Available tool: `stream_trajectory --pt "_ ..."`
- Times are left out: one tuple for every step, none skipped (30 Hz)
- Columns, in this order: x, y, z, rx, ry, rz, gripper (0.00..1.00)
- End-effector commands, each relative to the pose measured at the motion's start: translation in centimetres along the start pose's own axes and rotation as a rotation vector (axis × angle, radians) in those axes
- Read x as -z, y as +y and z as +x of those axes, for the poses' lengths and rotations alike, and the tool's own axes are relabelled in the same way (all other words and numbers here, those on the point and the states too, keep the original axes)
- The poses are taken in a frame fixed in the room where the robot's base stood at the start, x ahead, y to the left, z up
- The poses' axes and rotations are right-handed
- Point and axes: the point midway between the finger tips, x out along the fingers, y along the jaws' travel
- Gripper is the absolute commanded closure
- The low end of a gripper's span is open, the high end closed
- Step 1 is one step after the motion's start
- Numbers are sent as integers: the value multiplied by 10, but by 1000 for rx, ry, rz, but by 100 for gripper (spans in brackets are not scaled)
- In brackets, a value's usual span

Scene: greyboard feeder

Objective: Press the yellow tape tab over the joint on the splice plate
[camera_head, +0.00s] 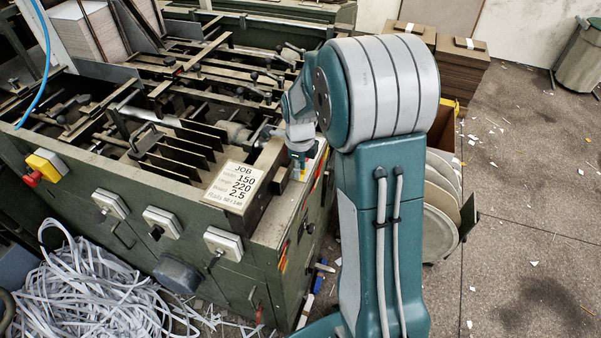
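My gripper (298,166) points down at the right edge of the green machine, partly behind my large teal arm. It is too small to tell whether its fingers are open or shut. A small yellow patch (301,175) shows right at its tip and looks like the tape tab. I cannot tell whether the gripper touches it or is just above it. A narrow pale strip on the machine's edge lies under the gripper and may be the splice plate. The joint is too small to make out.
The green machine (150,235) has rails, levers and dark plates close to my gripper's left. A job card (235,185) lies on its front corner. White strip scrap (85,290) heaps on the floor at front left. Brown board stacks (462,62) stand behind.

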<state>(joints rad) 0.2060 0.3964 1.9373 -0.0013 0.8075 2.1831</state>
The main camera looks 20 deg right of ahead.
Motion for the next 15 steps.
stream_trajectory --pt "0 0 0 0 0 0 82" --pt "1 -1 0 -1 -1 1 88" --pt "1 -1 0 -1 -1 1 95" --pt "1 -1 0 -1 -1 1 100" --pt "1 -1 0 -1 -1 1 100" --pt "1 -1 0 -1 -1 1 100" --pt "1 -1 0 -1 -1 1 100" --pt "1 -1 0 -1 -1 1 100" --pt "1 -2 0 -1 -1 1 100" --pt "1 -2 0 -1 -1 1 100" --pt "1 -2 0 -1 -1 1 100" --pt "1 -1 -1 -1 -1 1 100" --pt "1 -1 -2 0 -1 1 100" --pt "1 -1 -4 0 -1 1 100" --pt "0 -1 -7 1 -1 1 100"
